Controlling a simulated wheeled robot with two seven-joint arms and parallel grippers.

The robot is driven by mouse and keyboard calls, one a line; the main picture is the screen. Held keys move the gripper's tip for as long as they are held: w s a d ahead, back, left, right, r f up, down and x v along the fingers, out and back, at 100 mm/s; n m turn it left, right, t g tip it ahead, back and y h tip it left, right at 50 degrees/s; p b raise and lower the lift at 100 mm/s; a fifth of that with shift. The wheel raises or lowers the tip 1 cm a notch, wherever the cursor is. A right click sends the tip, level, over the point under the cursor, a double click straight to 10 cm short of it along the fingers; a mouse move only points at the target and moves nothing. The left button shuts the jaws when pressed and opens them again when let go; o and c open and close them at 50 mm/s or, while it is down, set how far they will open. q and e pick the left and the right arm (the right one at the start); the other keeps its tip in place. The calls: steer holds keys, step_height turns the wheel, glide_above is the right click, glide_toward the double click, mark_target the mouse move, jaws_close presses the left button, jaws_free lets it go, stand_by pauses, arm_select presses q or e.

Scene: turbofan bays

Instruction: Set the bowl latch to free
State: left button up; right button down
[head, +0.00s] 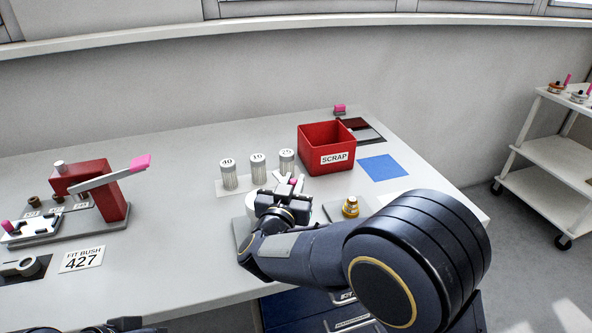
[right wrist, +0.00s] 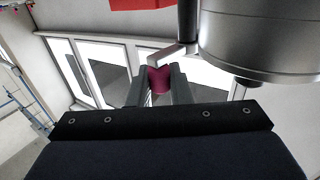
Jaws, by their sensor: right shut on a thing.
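The bowl (right wrist: 262,40) is a round grey metal body at the upper right of the right wrist view. A bent metal lever with a magenta knob (right wrist: 159,84) is beside it; I take this for the bowl latch. My right gripper (right wrist: 160,92) is shut on the knob, one finger on each side. In the head view my right gripper (head: 287,196) reaches over the bowl's stand, and a bit of pink shows at its tips. The hand hides most of the bowl and latch there. Dark parts of my left arm show at the bottom left edge; its jaws cannot be made out.
A red SCRAP box (head: 326,149) stands behind the right gripper, with several labelled canisters (head: 258,168) to its left. A brass part (head: 350,207) is close to my right forearm. A red press (head: 100,190) with a pink-tipped lever stands at left. The table between is clear.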

steer(key=shift+a+r+m+h+p, duration=0.2)
steer(key=shift+m+h+p, duration=0.2)
steer(key=shift+h, duration=0.2)
steer(key=c, duration=1.4)
jaws_free()
steer(key=shift+f, duration=0.1)
steer(key=shift+s, duration=0.1)
steer(key=v, duration=0.7)
steer(key=shift+s+a+b, duration=0.2)
steer(key=shift+s+b, duration=0.1)
steer(key=shift+b, duration=0.1)
